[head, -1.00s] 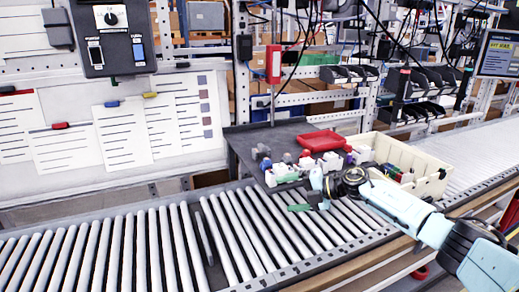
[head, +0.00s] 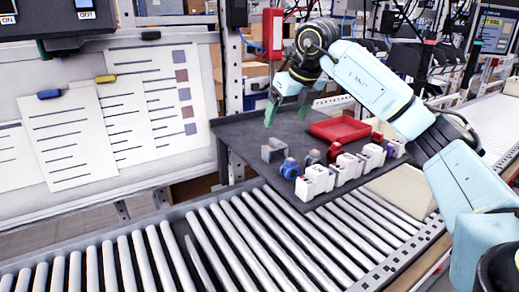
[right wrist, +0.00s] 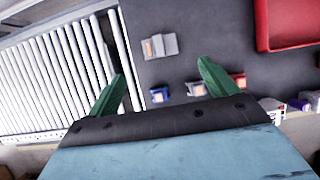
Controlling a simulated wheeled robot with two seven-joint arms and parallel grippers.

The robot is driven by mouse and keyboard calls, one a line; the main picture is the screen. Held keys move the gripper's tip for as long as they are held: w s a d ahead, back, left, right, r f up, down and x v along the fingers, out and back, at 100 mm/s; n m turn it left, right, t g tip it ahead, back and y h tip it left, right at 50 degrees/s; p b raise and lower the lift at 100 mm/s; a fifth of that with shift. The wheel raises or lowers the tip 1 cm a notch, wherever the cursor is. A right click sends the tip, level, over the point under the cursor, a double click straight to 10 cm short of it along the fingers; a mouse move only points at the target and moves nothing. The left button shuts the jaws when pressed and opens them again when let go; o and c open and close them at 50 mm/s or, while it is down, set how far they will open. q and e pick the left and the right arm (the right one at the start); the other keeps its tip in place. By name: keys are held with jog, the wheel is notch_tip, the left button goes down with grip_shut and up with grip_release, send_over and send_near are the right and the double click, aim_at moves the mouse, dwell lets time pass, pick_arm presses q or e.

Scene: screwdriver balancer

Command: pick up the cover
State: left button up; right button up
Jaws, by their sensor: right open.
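A grey, bracket-shaped piece, which looks like the cover (head: 275,150), rests on the dark table (head: 235,135) near its left edge. In the right wrist view the cover (right wrist: 160,45) lies beyond the fingertips, roughly in line with the gap between them. My right gripper (head: 288,105) is open with green fingers and nothing between them. It hangs above the table, over and slightly behind the cover, apart from it. In the right wrist view the open gripper (right wrist: 160,72) shows from behind. My left gripper is not in view.
A blue part (head: 289,169) and a dark grey part (head: 313,158) sit close right of the cover. Several white blocks (head: 348,168) line the table's front edge. A red tray (head: 340,129) lies behind. A roller conveyor (head: 200,245) runs in front. The table's back left is clear.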

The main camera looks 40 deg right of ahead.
aim_at(277, 141)
jog(key=x, duration=0.4)
jog(key=shift+s+f, duration=0.3)
jog(key=shift+b+x, duration=0.3)
jog(key=shift+x, duration=0.9)
jog(key=shift+w+f, duration=0.2)
jog(key=shift+f, duration=0.05)
jog(key=shift+w+f, duration=0.25)
jog(key=shift+f, duration=0.35)
jog(key=x, duration=0.3)
jog(key=shift+w+f, duration=0.2)
jog(key=shift+w, duration=0.1)
jog(key=shift+w+f, duration=0.1)
jog(key=shift+f, duration=0.1)
jog(key=c, duration=1.1)
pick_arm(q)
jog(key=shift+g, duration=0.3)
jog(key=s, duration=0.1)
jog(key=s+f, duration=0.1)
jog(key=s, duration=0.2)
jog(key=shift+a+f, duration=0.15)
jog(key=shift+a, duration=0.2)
pick_arm(e)
jog(key=shift+c, duration=0.4)
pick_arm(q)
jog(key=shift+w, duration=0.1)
pick_arm(e)
jog(key=shift+r, duration=0.1)
